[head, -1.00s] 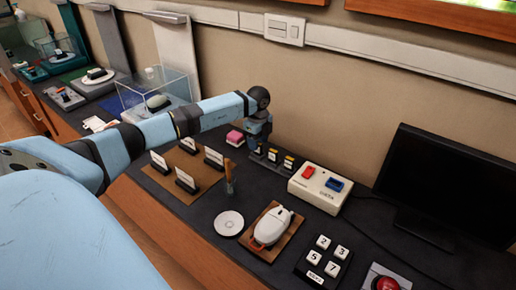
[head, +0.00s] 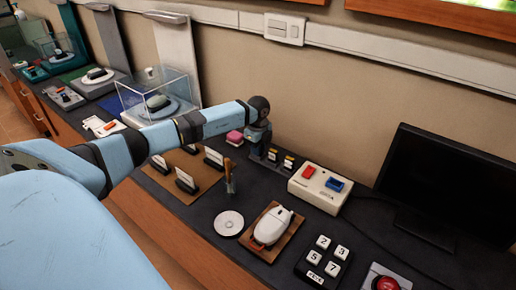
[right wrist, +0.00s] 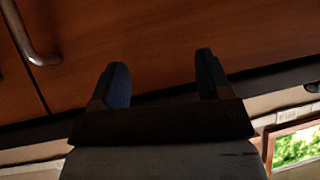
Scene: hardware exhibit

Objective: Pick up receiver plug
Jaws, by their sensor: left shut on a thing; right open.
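My left gripper (head: 258,150) points down at the left end of a row of small dark pieces with pale and yellow labels, near the wall behind the counter. It is shut on the small piece at that end, which I take to be the receiver plug; the gripper hides most of it. Two more of the labelled pieces, a middle one (head: 272,155) and a right one (head: 288,162), stand just to the right of the gripper. My right gripper (right wrist: 160,78) is open and empty in the right wrist view, with wooden cabinet fronts beyond its fingers.
A beige box (head: 318,187) with red and blue switches stands right of the row. In front are a wooden-handled tool (head: 229,178), a white disc (head: 229,223) and a white mouse (head: 271,226). A monitor (head: 445,185) stands at right.

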